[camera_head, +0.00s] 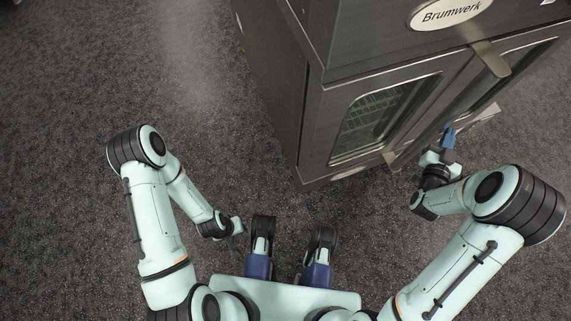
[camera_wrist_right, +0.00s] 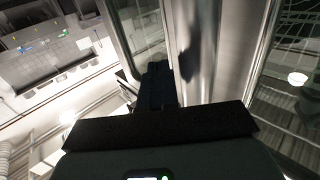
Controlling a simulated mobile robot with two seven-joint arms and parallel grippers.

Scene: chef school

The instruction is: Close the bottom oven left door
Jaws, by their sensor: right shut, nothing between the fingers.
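The oven's left door (camera_head: 335,130) has a metal frame around a glass window with racks visible behind it. It looks flush or nearly flush with the oven front, but I cannot tell whether it is fully shut. My right gripper (camera_head: 448,139) is shut and empty, low in front of the oven and right of this window. In the right wrist view its dark fingers (camera_wrist_right: 156,86) are close to a shiny upright metal frame (camera_wrist_right: 210,50); contact cannot be judged. My left gripper (camera_head: 238,227) hangs left of my base, away from the oven; its jaws are too small to read.
The oven housing (camera_head: 400,45) carries a Brumwerk badge (camera_head: 448,13). A second glazed panel (camera_head: 485,85) with a metal handle (camera_head: 490,58) lies right of the left window. Dark speckled floor (camera_head: 100,70) is free to the left.

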